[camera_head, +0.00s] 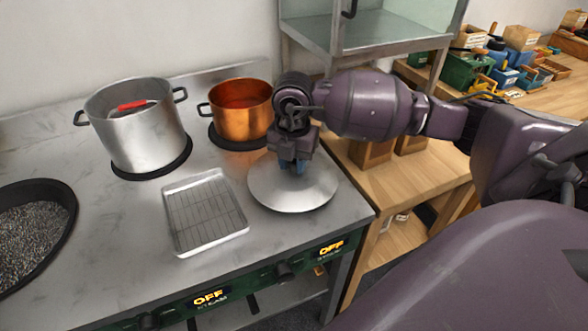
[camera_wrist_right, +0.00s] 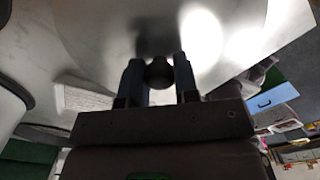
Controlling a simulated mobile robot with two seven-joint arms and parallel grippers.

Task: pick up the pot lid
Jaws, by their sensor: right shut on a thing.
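The pot lid (camera_head: 308,192) is a round silver metal disc at the right front of the steel stove top. It also fills the upper part of the right wrist view (camera_wrist_right: 100,30). My right gripper (camera_head: 293,165) is above the middle of the lid, pointing down. In the right wrist view its two fingers (camera_wrist_right: 158,75) are shut on the lid's dark round knob (camera_wrist_right: 158,72). I cannot tell whether the lid rests on the surface or is slightly raised. My left gripper is not in view.
A silver pot (camera_head: 145,130) with a red item inside stands on a burner at the left. A copper pot (camera_head: 240,105) stands behind the lid. A wire-rack tray (camera_head: 238,226) lies left of the lid. A dark pan (camera_head: 70,205) is at the far left. A glass cabinet (camera_head: 385,25) stands behind.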

